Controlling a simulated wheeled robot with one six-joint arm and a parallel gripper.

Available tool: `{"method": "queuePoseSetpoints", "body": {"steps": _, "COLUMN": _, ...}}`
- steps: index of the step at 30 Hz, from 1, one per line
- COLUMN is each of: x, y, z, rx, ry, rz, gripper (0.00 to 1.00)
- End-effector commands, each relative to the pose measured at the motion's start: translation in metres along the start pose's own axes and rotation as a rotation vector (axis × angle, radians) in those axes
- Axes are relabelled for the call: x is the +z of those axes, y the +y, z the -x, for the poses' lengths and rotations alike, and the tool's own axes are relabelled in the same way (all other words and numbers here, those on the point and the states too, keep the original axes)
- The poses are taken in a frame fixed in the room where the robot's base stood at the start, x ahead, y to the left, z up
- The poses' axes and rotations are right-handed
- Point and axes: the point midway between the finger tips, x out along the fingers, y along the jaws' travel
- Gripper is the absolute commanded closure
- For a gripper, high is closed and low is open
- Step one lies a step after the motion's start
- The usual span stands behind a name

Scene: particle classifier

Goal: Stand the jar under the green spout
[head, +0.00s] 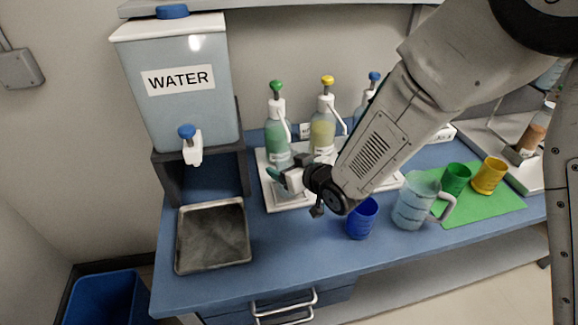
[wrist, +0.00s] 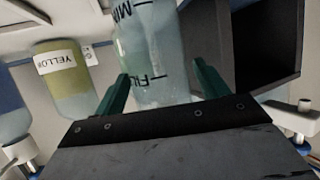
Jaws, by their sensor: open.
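The clear jar (wrist: 155,50) carries dark fill marks and fills the middle of the wrist view. It stands between the two green fingertips of my open gripper (wrist: 163,75); I cannot tell whether they touch it. In the head view my gripper (head: 279,177) is low at the front of the dispenser tray, by the green bottle (head: 276,138). The green spout (head: 277,87) tops this bottle. The jar is small and hard to make out there, so its exact alignment under the spout is unclear.
A yellow dispenser (head: 322,132) and a blue-topped one (head: 373,80) stand to the right. The water tank (head: 190,110) stands left on a dark stand, with a metal tray (head: 213,265) before it. A blue cup (head: 362,219) and a clear pitcher (head: 410,205) stand right of my gripper.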

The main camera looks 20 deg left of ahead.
Motion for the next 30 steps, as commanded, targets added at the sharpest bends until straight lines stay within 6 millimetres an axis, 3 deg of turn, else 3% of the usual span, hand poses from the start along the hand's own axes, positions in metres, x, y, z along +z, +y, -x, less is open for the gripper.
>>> {"method": "queuePoseSetpoints", "body": {"steps": 18, "x": -0.001, "y": 0.001, "z": 0.109, "rx": 0.001, "ry": 0.003, "rz": 0.000, "gripper": 0.26}}
{"method": "queuePoseSetpoints", "body": {"steps": 30, "x": -0.001, "y": 0.001, "z": 0.121, "rx": 0.002, "ry": 0.000, "rz": -0.001, "gripper": 0.26}}
